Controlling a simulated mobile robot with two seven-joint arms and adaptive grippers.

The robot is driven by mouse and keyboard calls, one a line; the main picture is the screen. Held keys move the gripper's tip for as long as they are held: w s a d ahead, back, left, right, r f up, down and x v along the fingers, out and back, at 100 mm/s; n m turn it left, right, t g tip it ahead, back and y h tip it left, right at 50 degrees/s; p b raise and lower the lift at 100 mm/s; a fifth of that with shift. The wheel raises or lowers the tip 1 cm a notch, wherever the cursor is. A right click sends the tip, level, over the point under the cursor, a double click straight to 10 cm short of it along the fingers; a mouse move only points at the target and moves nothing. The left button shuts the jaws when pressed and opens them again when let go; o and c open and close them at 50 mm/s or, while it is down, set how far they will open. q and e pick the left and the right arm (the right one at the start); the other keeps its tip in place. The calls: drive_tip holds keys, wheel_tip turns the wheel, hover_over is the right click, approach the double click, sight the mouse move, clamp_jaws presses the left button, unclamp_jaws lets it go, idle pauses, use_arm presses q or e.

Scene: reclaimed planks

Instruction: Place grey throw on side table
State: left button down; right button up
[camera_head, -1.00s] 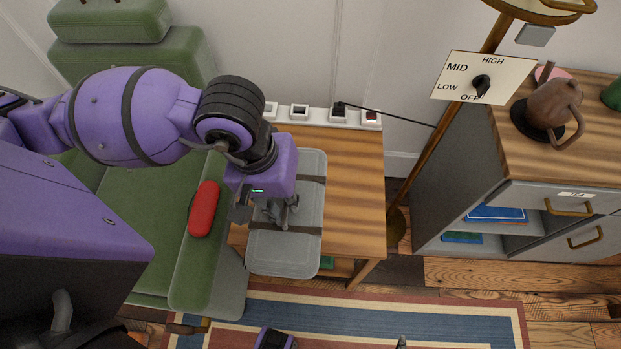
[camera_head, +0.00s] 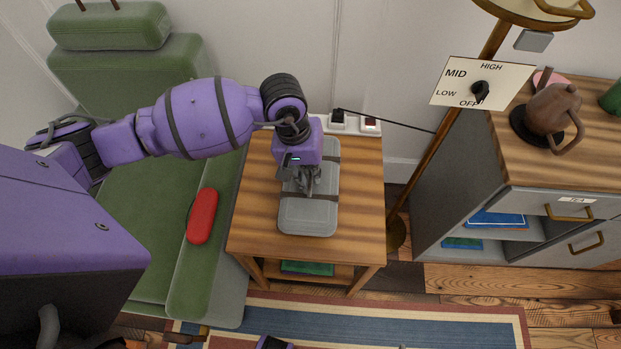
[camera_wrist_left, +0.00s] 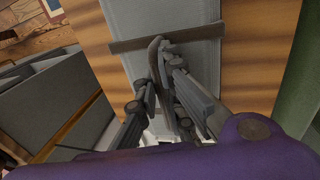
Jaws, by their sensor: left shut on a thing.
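The grey throw (camera_head: 309,216) is a folded flat bundle with dark straps across it. It is over the wooden side table (camera_head: 362,215), within the outline of its top; I cannot tell whether it touches the wood. My left gripper (camera_head: 302,184) is above the middle of the throw and shut on its raised strap. In the left wrist view the gripper (camera_wrist_left: 165,85) pinches that dark strap, with the throw (camera_wrist_left: 180,70) below and the table top (camera_wrist_left: 262,50) on both sides. My right gripper is not clearly in view.
A green armchair (camera_head: 150,235) with a red case (camera_head: 202,216) on its arm stands left of the table. A floor lamp (camera_head: 449,130) and a grey cabinet (camera_head: 455,180) with a brown teapot (camera_head: 552,108) are to the right.

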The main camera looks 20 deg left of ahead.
use_arm(q)
drive_tip(key=shift+f, duration=1.45)
drive_tip(key=shift+f, duration=0.1)
drive_tip(key=c, duration=2.3)
unclamp_jaws()
drive_tip(key=shift+f, duration=0.15)
drive_tip(key=o, duration=0.4)
drive_tip(key=shift+o, duration=0.2)
wheel_tip(320, 180, up, 12)
drive_tip(key=a, duration=0.2)
drive_tip(key=shift+s, duration=0.35)
drive_tip(key=shift+a, duration=0.1)
